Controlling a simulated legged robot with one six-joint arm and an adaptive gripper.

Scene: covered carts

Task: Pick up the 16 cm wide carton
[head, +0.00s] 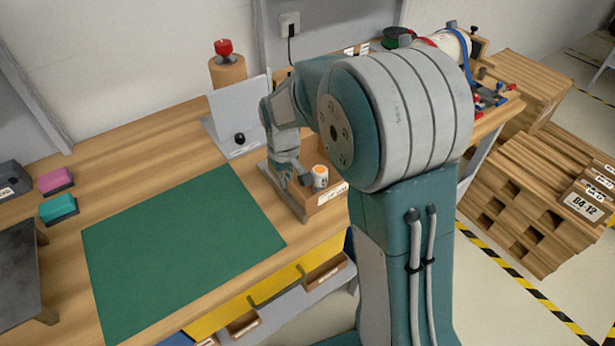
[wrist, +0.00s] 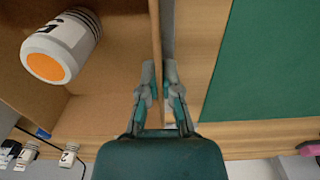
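The carton is an open brown box (head: 327,209) with a white label, standing on the wooden bench right of the green mat. A white bottle with an orange cap (head: 320,176) stands inside it. My gripper (head: 288,180) is at the box's left wall. In the wrist view, the wall (wrist: 154,30) runs between my two fingers (wrist: 159,75). The fingers are close together, with one on each side, and appear closed on the wall. The bottle (wrist: 62,45) lies clear of the fingers there. My arm hides the box's right side in the head view.
The green mat (head: 175,255) lies left of the box. A grey metal stand with a black knob (head: 238,115) is just behind it. Pink (head: 55,180) and teal (head: 58,207) blocks sit at far left. Bins (head: 325,272) hang below the bench front.

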